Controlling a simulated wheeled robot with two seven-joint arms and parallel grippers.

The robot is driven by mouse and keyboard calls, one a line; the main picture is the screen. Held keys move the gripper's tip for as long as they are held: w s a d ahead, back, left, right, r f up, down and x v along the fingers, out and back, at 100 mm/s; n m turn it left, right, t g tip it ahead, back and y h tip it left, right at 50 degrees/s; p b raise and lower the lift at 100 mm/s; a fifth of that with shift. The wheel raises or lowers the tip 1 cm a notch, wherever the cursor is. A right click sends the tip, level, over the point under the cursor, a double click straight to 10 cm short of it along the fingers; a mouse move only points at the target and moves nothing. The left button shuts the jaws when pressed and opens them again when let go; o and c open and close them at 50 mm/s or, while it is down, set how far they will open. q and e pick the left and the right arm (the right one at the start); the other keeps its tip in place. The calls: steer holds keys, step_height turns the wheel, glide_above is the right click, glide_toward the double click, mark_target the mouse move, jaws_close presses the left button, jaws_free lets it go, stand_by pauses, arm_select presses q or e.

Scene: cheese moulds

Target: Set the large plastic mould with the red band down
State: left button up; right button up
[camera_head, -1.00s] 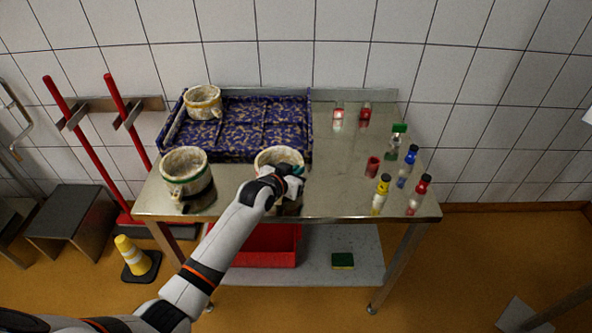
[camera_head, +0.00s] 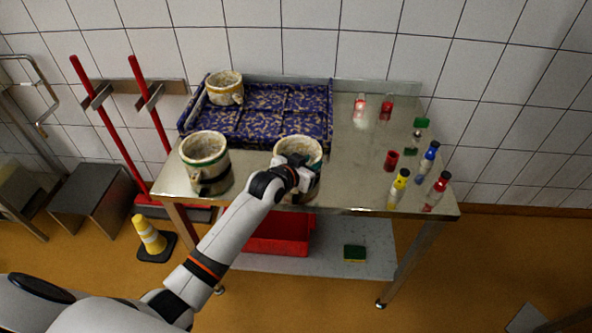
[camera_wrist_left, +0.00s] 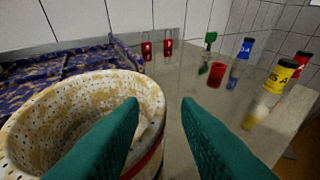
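The mould with the red band (camera_head: 311,149) is a cream, speckled round mould near the table's front edge. In the left wrist view (camera_wrist_left: 60,110) it fills the lower left, with its hollow inside showing and a bit of red band below the rim. My right gripper is out of view.
Another mould (camera_head: 205,160) stands left on the metal table (camera_head: 350,185). A third mould (camera_head: 225,89) stands on the blue patterned tray (camera_head: 265,120).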

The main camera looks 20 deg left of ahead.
arm_select(q)
steer(key=v, duration=0.9)
steer(key=shift+s+b, duration=0.2)
steer(key=shift+b, duration=0.15)
steer(key=s+f+g+y, duration=0.15)
steer(key=s+f, duration=0.35)
steer(key=f, duration=0.6)
steer(key=s+f+g, duration=0.2)
steer(key=s+f, duration=0.3)
steer(key=f, duration=0.6)
steer(key=s+f+g+y, duration=0.1)
steer(key=s+f, duration=0.5)
steer(key=f, duration=0.5)
steer(key=s+a+f+g, duration=0.1)
steer(key=s+f+g, duration=0.1)
steer(key=s+f, duration=0.4)
steer(key=s+f+g, duration=0.3)
steer(key=s+f, duration=0.3)
steer(key=s, duration=0.8)
steer(key=s+a+f+g, duration=0.1)
steer(key=s+f, duration=0.4)
steer(key=s, duration=0.6)
steer(key=shift+a+f+g+y, duration=0.35)
steer(key=shift+f+g, duration=0.05)
steer(key=shift+g, duration=0.35)
